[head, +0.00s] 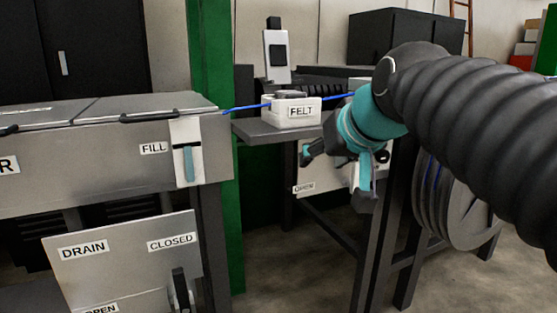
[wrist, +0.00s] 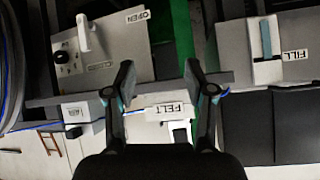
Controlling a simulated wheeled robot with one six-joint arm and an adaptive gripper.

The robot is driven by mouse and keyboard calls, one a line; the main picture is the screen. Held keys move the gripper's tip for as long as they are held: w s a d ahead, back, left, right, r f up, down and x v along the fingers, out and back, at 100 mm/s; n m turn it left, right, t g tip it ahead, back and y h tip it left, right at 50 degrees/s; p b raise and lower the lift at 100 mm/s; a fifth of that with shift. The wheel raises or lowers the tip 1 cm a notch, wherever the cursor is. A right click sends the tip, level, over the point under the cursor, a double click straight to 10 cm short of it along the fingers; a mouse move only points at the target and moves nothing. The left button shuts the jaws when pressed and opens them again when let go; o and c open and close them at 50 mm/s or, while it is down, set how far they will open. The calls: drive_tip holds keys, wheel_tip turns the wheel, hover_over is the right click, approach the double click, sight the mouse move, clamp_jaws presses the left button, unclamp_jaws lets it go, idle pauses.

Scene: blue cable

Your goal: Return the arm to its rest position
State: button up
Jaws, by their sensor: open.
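My gripper (head: 336,178) is open, with nothing between its fingers. In the head view it hangs in front of the dark bench, below and to the right of the white FELT box (head: 302,111). In the wrist view my gripper (wrist: 160,74) shows two spread dark fingers, with the FELT box (wrist: 165,112) beyond them. My ribbed dark arm fills the right of the head view. The blue cable (head: 246,108) runs from the grey tank's edge to the FELT box and out its right side toward my wrist, which hides its further course.
The grey tank with the FILL lever (head: 187,155) stands left. Below it is a DRAIN panel (head: 125,262) with a lever. A green post (head: 212,60) stands between tank and bench (head: 262,132). A cable reel (head: 450,205) is behind my arm. Bare floor (head: 290,285) shows below.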

drive_tip(key=s+d+f+g+h, duration=0.1)
drive_tip(key=s+d+f, duration=0.1)
drive_tip(key=s+f, duration=0.3)
drive_tip(key=s+d+f+m+g+h, duration=0.1)
drive_tip(key=s+f, duration=0.5)
drive_tip(key=f, duration=0.6)
drive_tip(key=s+d+f+g+h, duration=0.1)
drive_tip(key=s+d+f+g, duration=0.1)
drive_tip(key=s+d+f, duration=0.3)
wheel_tip(320, 180, down, 5)
drive_tip(key=shift+s+r+m+g, duration=0.2)
drive_tip(key=shift+s+m+g, duration=0.1)
drive_tip(key=shift+m, duration=0.1)
